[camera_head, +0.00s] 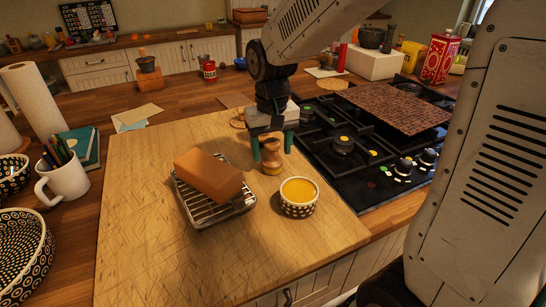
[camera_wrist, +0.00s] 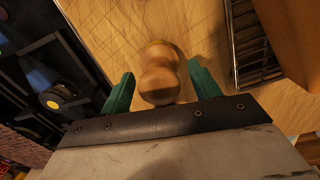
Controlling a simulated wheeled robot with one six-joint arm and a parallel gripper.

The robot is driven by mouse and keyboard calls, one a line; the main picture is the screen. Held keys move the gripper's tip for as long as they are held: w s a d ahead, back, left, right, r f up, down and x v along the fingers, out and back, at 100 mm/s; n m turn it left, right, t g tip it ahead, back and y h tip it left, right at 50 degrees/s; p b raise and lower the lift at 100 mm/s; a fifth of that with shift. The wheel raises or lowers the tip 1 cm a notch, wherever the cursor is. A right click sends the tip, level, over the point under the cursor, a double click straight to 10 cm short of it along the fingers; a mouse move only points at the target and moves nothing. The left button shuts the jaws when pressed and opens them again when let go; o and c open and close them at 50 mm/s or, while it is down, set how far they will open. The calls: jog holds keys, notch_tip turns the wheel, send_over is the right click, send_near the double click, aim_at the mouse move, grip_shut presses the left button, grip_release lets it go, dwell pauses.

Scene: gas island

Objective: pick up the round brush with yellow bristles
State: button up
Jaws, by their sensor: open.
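A small waisted wooden piece (camera_head: 271,161), which looks like the knob handle of the round brush, stands upright on the wooden board (camera_head: 135,230). It also shows in the wrist view (camera_wrist: 159,75). In the wrist view the fingers (camera_wrist: 160,74) stand on either side of the wooden knob, with a gap on each side.
Left of the brush, a brown block (camera_head: 208,175) lies on a wire rack (camera_head: 215,212). A patterned bowl with a yellow top (camera_head: 298,197) stands close in front. The black gas hob (camera_head: 345,165) is to the right. The board's front left is clear.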

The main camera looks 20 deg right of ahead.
jog(key=c, duration=1.1)
